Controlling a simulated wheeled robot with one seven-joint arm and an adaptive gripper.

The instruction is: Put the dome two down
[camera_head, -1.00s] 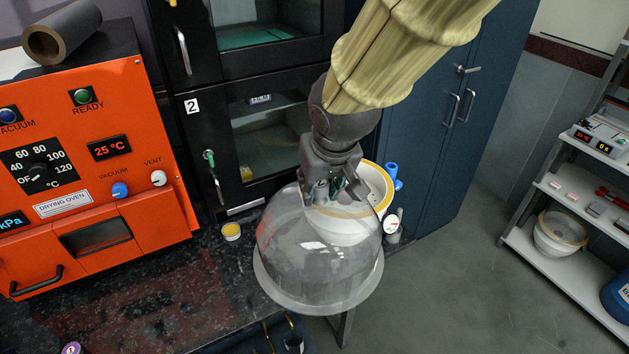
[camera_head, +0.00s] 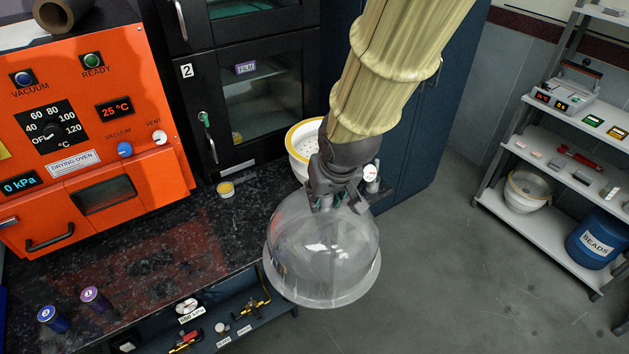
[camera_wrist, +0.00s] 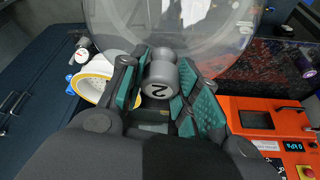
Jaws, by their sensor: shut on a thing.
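The clear dome (camera_head: 322,252) hangs from my gripper (camera_head: 340,200), rim downward and slightly tilted. In the head view it is over the front right edge of the dark counter, partly above the floor. In the wrist view, my gripper (camera_wrist: 165,95) is shut on the dome's grey knob (camera_wrist: 158,80), which is marked 2; the clear dome (camera_wrist: 175,25) spreads beyond it. A white bowl-shaped base with a yellow rim (camera_head: 297,150) stands at the back right of the counter, partly hidden by my arm.
The orange drying oven (camera_head: 85,130) stands at left and a black cabinet marked 2 (camera_head: 240,90) behind. A small yellow-topped jar (camera_head: 226,189) is on the counter (camera_head: 150,240).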

